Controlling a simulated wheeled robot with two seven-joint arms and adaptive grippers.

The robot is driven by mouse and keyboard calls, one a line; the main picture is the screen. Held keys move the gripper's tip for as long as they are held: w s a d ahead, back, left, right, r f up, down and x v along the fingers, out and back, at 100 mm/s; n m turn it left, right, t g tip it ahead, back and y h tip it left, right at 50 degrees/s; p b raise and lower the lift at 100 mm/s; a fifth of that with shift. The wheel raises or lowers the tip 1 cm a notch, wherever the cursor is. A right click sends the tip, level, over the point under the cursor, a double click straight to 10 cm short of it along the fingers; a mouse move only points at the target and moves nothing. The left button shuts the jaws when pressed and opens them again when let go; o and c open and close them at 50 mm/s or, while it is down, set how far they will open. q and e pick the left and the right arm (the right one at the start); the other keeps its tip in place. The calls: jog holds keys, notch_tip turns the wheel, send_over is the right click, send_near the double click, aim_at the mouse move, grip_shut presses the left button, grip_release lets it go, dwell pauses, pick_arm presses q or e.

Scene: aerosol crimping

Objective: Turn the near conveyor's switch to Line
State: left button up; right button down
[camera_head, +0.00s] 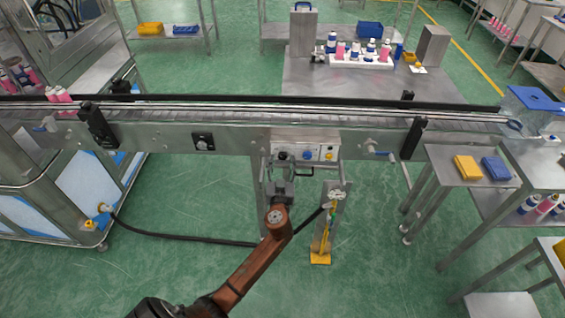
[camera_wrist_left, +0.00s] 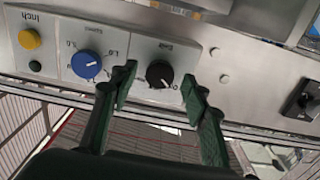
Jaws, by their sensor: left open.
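A control box (camera_head: 305,150) is fixed to the front side of the near conveyor (camera_head: 235,137). It carries a black knob (camera_wrist_left: 160,73), a blue dial (camera_wrist_left: 87,64) marked Speed and a yellow button (camera_wrist_left: 30,39) marked Inch. The black knob's label is too blurred to read surely. My left gripper (camera_wrist_left: 158,80) is open, with one finger on each side of the black knob; contact cannot be told. In the head view my left gripper (camera_head: 282,178) is just below the box's left end. My right gripper is not in view.
A separate black rotary switch (camera_head: 203,142) sits on the conveyor side, left of the box. A steel stand with a yellow foot (camera_head: 320,258) stands right of my left arm. A black hose (camera_head: 185,238) crosses the green floor. Side tables stand at the right.

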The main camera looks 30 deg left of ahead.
pick_arm(q)
jog(key=shift+w, duration=0.1)
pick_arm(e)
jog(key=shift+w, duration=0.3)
pick_arm(q)
jog(key=shift+c, duration=0.5)
jog(key=c, duration=1.1)
jog(key=shift+o, duration=0.2)
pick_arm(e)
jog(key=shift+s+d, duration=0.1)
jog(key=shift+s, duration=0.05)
